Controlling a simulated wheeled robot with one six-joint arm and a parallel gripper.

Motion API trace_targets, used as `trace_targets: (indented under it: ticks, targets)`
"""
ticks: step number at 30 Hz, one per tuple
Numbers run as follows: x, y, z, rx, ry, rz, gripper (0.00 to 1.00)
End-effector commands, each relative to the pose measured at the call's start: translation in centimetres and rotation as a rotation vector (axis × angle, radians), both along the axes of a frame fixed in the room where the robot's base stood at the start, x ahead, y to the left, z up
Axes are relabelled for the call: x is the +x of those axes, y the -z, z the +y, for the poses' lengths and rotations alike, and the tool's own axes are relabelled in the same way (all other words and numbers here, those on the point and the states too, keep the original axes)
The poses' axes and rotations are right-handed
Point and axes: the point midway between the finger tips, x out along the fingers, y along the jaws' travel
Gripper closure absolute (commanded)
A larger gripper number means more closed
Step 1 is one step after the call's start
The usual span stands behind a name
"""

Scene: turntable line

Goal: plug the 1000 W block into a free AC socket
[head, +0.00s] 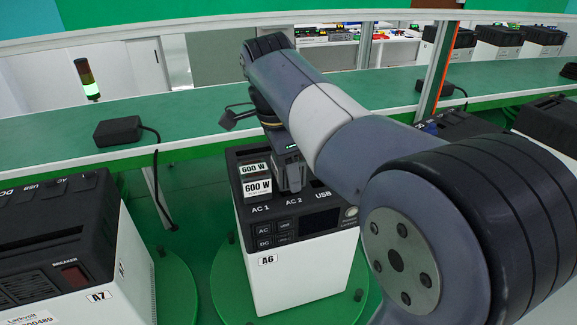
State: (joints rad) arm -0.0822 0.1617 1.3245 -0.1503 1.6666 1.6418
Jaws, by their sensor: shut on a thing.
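The power station A6 (296,269) stands in front of me with its dark top facing up, marked AC 1, AC 2 and USB. White labels reading 600 W (257,188) show twice above AC 1, on one block or two; I cannot tell which. My gripper (291,180) points down over the AC 2 area, right beside the 600 W labels. It is shut on a dark block, mostly hidden by the fingers and arm; no 1000 W label is readable. The AC 2 socket is hidden, so I cannot tell whether the block touches it.
Station A7 (101,281) stands at the left, with a red breaker switch. A green bench (195,117) runs behind, bearing black boxes with cables (118,130) (447,89). A lit signal tower (87,78) stands beyond. My arm covers much of the right side.

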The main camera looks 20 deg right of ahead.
Motion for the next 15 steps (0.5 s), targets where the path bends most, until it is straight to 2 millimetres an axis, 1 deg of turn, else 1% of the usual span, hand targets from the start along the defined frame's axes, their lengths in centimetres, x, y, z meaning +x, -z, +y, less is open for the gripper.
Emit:
trace_targets:
  ticks: [7,8,15]
  targets:
    - [0.00,0.48,0.00,0.000,0.000,-0.001,0.91]
    - [0.00,0.43,0.00,0.000,0.000,-0.001,0.49]
    - [0.00,0.48,0.00,0.000,0.000,0.000,0.30]
